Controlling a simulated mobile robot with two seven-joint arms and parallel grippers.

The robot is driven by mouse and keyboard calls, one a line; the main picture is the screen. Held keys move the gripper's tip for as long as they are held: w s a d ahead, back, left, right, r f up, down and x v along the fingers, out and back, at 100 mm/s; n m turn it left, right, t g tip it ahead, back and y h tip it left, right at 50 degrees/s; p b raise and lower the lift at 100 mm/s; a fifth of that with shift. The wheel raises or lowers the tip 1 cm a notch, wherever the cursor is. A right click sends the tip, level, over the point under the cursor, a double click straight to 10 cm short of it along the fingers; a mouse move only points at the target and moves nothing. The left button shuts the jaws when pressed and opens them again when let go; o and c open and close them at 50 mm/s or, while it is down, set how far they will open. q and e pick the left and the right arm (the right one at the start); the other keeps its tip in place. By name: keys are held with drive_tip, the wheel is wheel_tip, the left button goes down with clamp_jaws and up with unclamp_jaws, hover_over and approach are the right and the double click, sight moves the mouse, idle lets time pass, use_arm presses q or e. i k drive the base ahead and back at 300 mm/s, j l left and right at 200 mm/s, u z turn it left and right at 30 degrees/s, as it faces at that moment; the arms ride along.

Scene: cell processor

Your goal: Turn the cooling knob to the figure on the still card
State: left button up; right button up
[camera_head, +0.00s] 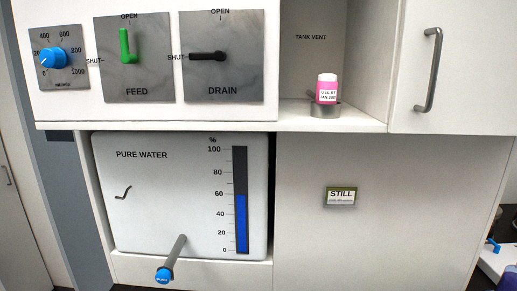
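A blue knob (53,58) sits on a grey dial plate (77,30) at the upper left. Its scale runs from 0 through 200, 400, 600 and 800 to 1000, and its white mark points lower left, near 0. The small label under the knob is too blurred to read with certainty. The still card (341,196) is fixed on the white lower panel, right of centre. "STILL" is legible on it; the smaller line beneath is too small to read. Neither of my grippers is in view.
The green FEED lever (125,46) points up to OPEN; the black DRAIN lever (208,56) points left to SHUT. A pink jar (327,89) stands in a recess. A blue-tipped tap (165,273) juts out below the pure water gauge (240,195). A cabinet handle (434,68) protrudes at right.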

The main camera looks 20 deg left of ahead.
sight(54, 57)
drive_tip(key=k+j+u, duration=0.1)
drive_tip(key=u, duration=1.4)
